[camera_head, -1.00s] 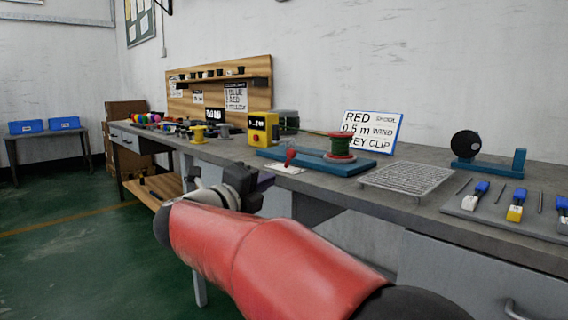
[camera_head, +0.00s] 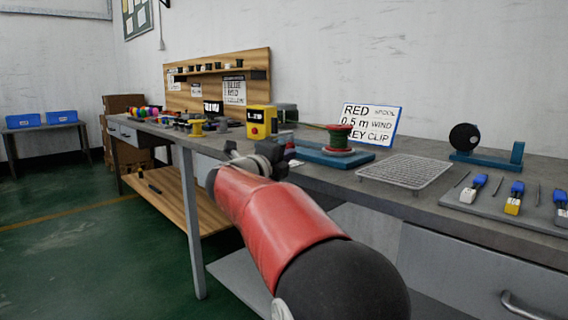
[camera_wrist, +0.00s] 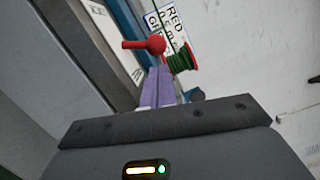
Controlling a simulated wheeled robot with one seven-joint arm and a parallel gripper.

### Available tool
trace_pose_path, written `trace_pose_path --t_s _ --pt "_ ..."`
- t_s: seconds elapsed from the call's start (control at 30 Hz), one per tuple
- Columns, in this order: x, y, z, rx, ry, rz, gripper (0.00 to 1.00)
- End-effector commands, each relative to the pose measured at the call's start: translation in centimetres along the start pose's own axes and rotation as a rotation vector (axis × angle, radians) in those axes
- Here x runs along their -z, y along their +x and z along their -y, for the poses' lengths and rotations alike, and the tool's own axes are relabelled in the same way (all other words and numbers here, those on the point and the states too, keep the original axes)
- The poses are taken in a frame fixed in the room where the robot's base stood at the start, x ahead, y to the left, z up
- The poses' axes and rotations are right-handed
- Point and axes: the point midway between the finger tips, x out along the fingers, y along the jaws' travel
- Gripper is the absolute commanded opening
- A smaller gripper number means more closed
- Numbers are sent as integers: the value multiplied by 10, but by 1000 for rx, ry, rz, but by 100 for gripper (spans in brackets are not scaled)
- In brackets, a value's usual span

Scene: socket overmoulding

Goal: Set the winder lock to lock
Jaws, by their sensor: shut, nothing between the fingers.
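In the wrist view a red lever (camera_wrist: 141,44) with a round red end lies just beyond my gripper (camera_wrist: 158,72). Its bar points left in that picture. The purple fingers are shut with nothing between them, and their tips are at or very near the round end; I cannot tell whether they touch it. In the head view the lever is hidden behind my arm and wrist. The red-flanged spool with green wire (camera_head: 338,139) stands on the blue winder base (camera_head: 330,156); the spool also shows just right of the lever in the wrist view (camera_wrist: 180,58).
The yellow box (camera_head: 261,122) stands behind my wrist. A sign (camera_head: 369,124) leans by the wall behind the spool. A wire rack (camera_head: 405,172) lies right of the winder, with a tool tray (camera_head: 475,200) further right. The bench's front edge runs beside my arm.

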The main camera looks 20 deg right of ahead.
Motion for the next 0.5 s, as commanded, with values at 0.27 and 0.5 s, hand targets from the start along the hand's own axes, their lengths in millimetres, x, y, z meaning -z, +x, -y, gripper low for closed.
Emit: trace_pose_path --t_s 0.27,0.5 --pt "-8 8 0 0 0 0 0" --pt "-8 8 0 0 -1 0 0"
